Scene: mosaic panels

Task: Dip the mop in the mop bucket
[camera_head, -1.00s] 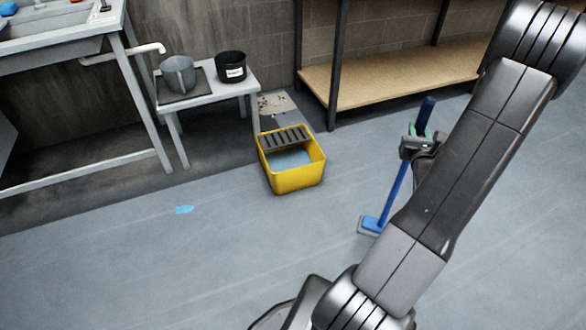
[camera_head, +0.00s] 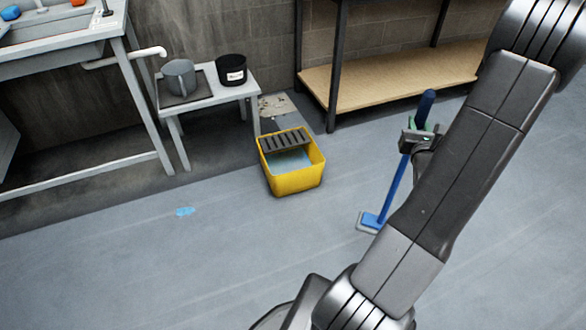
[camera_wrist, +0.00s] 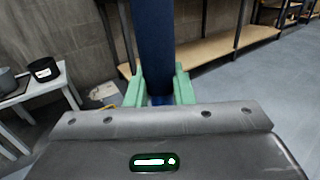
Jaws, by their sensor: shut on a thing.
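The mop has a blue handle (camera_head: 396,184) and a flat blue and grey head (camera_head: 368,221) at its lower end, on or just above the floor. My gripper (camera_head: 419,134) is shut on the upper part of the handle, which leans slightly. In the wrist view the dark blue handle (camera_wrist: 157,50) stands between the green fingers (camera_wrist: 158,88). The yellow mop bucket (camera_head: 296,180) stands on the floor left of the mop, with bluish water inside and a dark slatted wringer at its back. The mop head is outside the bucket, apart from it.
A small white table (camera_head: 207,103) with a grey pot (camera_head: 179,77) and a black pot (camera_head: 231,69) stands behind left. A wooden shelf (camera_head: 390,88) is behind. The floor between mop and bucket is clear.

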